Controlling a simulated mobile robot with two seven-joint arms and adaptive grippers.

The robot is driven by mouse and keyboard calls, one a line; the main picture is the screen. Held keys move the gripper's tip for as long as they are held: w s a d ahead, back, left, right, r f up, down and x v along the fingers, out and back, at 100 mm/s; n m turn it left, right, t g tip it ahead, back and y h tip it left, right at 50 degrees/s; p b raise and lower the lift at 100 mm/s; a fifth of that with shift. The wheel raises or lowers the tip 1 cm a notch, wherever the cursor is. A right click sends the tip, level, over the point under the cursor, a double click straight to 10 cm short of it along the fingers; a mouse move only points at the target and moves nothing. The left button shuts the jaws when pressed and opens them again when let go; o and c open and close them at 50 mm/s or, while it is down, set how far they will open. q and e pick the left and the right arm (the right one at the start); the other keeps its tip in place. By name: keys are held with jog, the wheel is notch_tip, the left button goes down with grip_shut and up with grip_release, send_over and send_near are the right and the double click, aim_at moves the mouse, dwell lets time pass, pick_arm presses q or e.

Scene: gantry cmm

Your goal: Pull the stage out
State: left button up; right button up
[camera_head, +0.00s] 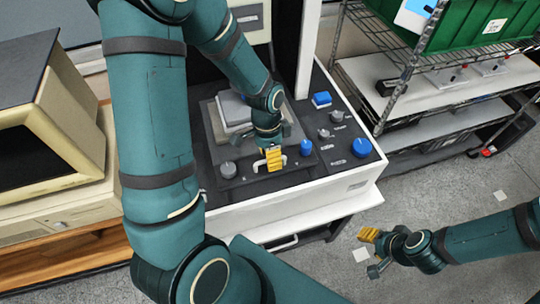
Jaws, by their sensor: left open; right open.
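The stage (209,128) is a dark grey plate set in the black top of the white machine, with a lighter grey block (233,109) on it. A pale handle (262,168) is at its front edge. My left gripper (273,158) is open, pointing down, its yellow fingertip pads right at the handle and partly hiding it. I cannot tell whether the pads touch the handle. My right gripper (370,246) is open and empty over the floor at the lower right, away from the machine.
The machine's panel has a blue knob (362,147), a blue button (321,98) and grey knobs. A beige monitor (50,125) stands at left. A wire rack (455,50) with a green crate (480,22) is at right. Floor in front of the machine is clear.

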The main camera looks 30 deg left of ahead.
pick_arm(q)
jog(key=shift+o, duration=0.2)
grip_shut()
jog(key=shift+s+d+f, duration=0.1)
jog(key=shift+s, duration=0.05)
